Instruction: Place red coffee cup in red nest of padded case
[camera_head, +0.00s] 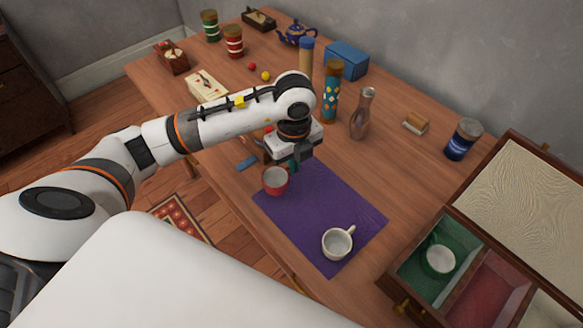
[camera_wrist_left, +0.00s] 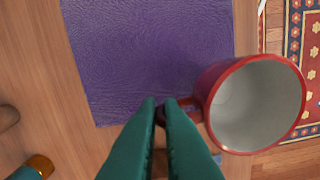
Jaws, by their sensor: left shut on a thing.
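The red coffee cup (camera_head: 275,180) has a white inside and is at the left corner of the purple mat (camera_head: 312,205). My left gripper (camera_head: 292,163) is above its handle side. In the left wrist view the green fingertips (camera_wrist_left: 168,112) are closed on the handle of the red cup (camera_wrist_left: 252,105). Whether the cup touches the mat or table is unclear. The padded case (camera_head: 490,255) stands open at the lower right. Its green nest (camera_head: 415,262) holds a green cup (camera_head: 439,257). Its red nest (camera_head: 486,300) looks empty. My right gripper is not seen.
A white cup (camera_head: 337,243) stands on the mat's front right part, between the red cup and the case. The table's front edge is close to the red cup.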

